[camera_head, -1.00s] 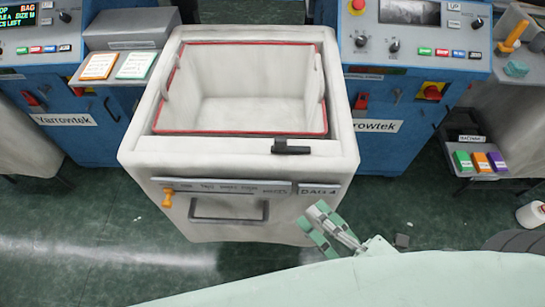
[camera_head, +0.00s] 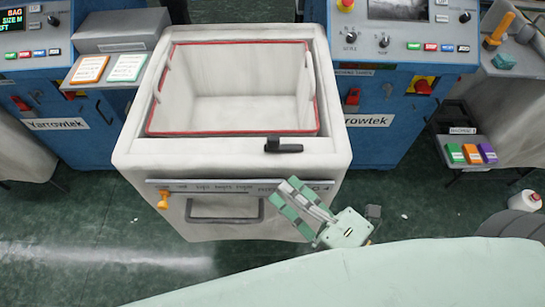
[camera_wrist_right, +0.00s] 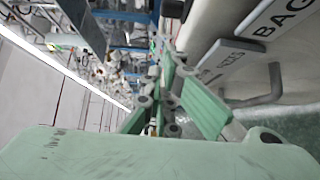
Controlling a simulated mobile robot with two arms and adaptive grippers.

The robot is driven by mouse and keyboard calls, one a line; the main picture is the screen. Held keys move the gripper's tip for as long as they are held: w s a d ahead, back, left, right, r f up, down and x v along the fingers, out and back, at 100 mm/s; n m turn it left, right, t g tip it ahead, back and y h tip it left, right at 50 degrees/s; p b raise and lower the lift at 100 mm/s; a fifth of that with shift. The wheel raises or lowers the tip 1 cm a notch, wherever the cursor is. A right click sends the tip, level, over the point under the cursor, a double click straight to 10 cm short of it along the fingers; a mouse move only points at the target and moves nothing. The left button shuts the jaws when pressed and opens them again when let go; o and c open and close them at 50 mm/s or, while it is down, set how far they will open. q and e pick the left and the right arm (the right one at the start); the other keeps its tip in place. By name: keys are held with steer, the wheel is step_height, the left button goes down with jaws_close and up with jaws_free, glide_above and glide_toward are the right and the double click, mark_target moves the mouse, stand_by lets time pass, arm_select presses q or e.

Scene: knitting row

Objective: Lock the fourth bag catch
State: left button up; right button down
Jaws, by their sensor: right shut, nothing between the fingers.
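The bag bin (camera_head: 130,150), a pale box with a red-edged opening, stands in the middle of the head view. A black catch (camera_head: 284,146) lies along its front rim, right of centre. My right gripper (camera_head: 286,192) is shut and empty, below and in front of the catch, apart from it in the picture. It covers part of the front label strip (camera_head: 215,185). In the right wrist view my gripper (camera_wrist_right: 172,72) shows beside the bin's label plate (camera_wrist_right: 285,22), which reads BAG. My left gripper is out of view.
A grey bar handle (camera_head: 222,220) projects from the bin's front, left of my right gripper. Blue machines (camera_head: 80,140) flank the bin. A small rack of coloured blocks (camera_head: 470,153) and a white spool (camera_head: 524,201) stand at the right.

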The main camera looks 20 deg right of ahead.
mark_target(284, 143)
steer(key=w+p, duration=0.1)
steer(key=w, duration=0.1)
steer(key=w+a, duration=0.1)
steer(key=w, duration=0.1)
steer(key=w+p, duration=0.1)
steer(key=w, duration=0.1)
steer(key=shift+w+a+r+p, duration=0.15)
steer(key=shift+w+a+p, duration=0.2)
steer(key=shift+a, duration=0.05)
steer(key=shift+w+d, duration=0.25)
steer(key=shift+w, duration=0.4)
